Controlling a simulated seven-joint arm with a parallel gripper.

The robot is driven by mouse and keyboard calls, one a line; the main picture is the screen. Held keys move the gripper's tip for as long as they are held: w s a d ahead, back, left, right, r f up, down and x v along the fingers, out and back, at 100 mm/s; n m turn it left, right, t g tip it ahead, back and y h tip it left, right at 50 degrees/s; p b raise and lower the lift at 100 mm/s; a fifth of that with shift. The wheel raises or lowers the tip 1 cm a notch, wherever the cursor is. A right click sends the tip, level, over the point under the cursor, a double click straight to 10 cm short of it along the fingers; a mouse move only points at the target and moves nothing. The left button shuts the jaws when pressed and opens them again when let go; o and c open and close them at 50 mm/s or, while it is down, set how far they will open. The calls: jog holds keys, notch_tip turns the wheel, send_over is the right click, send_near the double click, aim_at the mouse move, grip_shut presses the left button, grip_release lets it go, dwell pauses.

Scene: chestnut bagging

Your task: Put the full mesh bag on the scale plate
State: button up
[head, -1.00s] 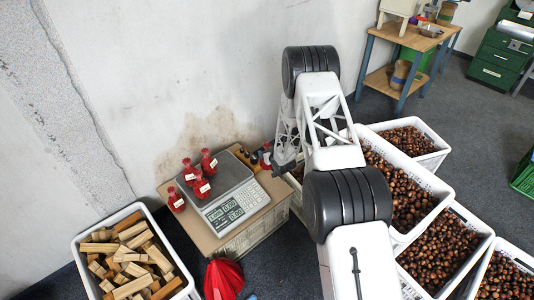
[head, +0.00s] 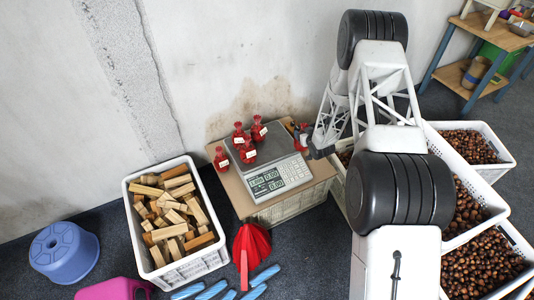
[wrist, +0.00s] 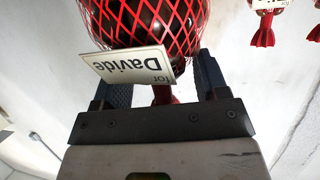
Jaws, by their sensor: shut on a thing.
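In the wrist view my gripper (wrist: 161,92) is shut on the red neck of a full mesh bag (wrist: 150,22). The bag is red netting over dark chestnuts, with a white label reading "for Davide". In the head view the scale (head: 282,177) stands on a board, its grey plate (head: 265,160) behind the keypad and display. Several red bags (head: 247,153) stand at the plate's left and back; I cannot tell which rest on it. My gripper's fingers are not clear in the head view; small red and dark shapes show right of the scale, beside my arm's end.
A white crate of wood blocks (head: 138,232) stands left of the scale. White crates of chestnuts (head: 505,165) stand right. A blue stool (head: 64,250), a pink container (head: 112,290), a red pleated object (head: 251,252) and blue strips (head: 265,275) lie in front. A wooden table (head: 455,72) is far right.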

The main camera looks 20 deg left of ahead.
jog(key=s+a+r+n+g+y, duration=0.1)
jog(key=s+a, duration=0.3)
jog(key=s, duration=0.6)
jog(key=s+a+r+n+g+y, duration=0.1)
jog(key=s+a, duration=0.4)
jog(key=s, duration=0.5)
jog(key=shift+s+r+n, duration=0.35)
jog(key=shift+r+n, duration=0.05)
jog(key=shift+r, duration=0.2)
jog(key=shift+w+a, duration=0.1)
jog(key=shift+w, duration=0.05)
jog(key=w+a, duration=0.3)
jog(key=w, duration=0.4)
jog(key=w+a+f, duration=0.1)
jog(key=w+a, duration=0.3)
jog(key=w, duration=0.2)
jog(key=shift+w+a+f, duration=0.25)
jog(key=shift+w+a, duration=0.05)
jog(key=shift+w, duration=0.1)
jog(key=shift+f, duration=0.15)
jog(key=shift+f, duration=1.6)
jog(key=shift+f, duration=0.1)
